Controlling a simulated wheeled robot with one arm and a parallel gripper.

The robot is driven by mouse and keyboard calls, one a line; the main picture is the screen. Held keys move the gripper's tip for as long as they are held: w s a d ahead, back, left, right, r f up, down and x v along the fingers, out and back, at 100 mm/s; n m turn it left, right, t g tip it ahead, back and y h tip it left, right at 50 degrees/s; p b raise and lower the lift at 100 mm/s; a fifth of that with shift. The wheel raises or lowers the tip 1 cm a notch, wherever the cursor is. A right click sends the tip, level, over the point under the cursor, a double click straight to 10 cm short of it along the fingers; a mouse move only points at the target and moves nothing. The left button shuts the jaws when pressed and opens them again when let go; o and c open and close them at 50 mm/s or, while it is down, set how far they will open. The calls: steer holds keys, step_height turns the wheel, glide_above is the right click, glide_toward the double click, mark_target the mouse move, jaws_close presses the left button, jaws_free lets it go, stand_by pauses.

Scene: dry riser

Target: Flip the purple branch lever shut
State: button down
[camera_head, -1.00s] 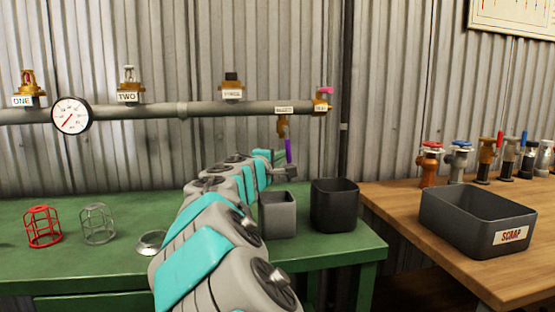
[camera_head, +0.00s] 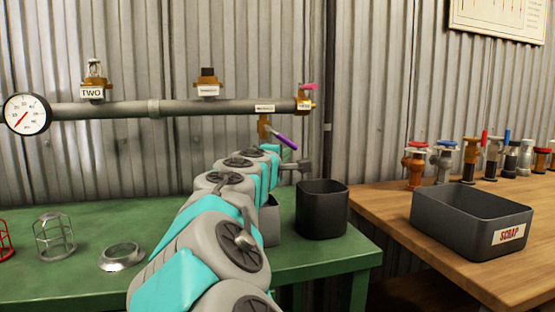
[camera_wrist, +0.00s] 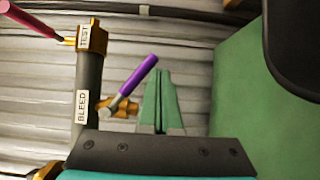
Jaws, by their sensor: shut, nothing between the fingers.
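The purple branch lever (camera_head: 284,142) sticks out from a small brass valve (camera_head: 264,127) under the right end of the grey pipe. It slopes down to the right in the head view. In the wrist view the lever (camera_wrist: 138,75) runs diagonally from the brass valve (camera_wrist: 118,107) beside the pipe. My gripper (camera_wrist: 160,72) is shut and empty, its green fingertips close to the lever's purple free end. I cannot tell whether they touch. In the head view my gripper (camera_head: 307,165) is below and right of the lever.
A pink lever (camera_head: 310,86) tops the brass fitting at the pipe end. A dark bin (camera_head: 322,210) and a grey bin (camera_head: 270,222), partly hidden by my arm, stand on the green bench (camera_head: 90,275). A scrap tray (camera_head: 440,215) is on the wooden table.

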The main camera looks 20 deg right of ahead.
steer(key=shift+d+r+n+t+h, duration=0.3)
steer(key=shift+d+r+n, duration=0.2)
steer(key=shift+d+n, duration=0.2)
steer(key=shift+r, duration=0.15)
steer(key=shift+d+r, duration=0.2)
steer(key=shift+d, duration=0.05)
steer(key=v, duration=0.7)
steer(key=shift+s+a+b, duration=0.2)
steer(key=shift+s+b, duration=0.15)
steer(key=shift+b, duration=0.05)
steer(key=shift+f, duration=0.1)
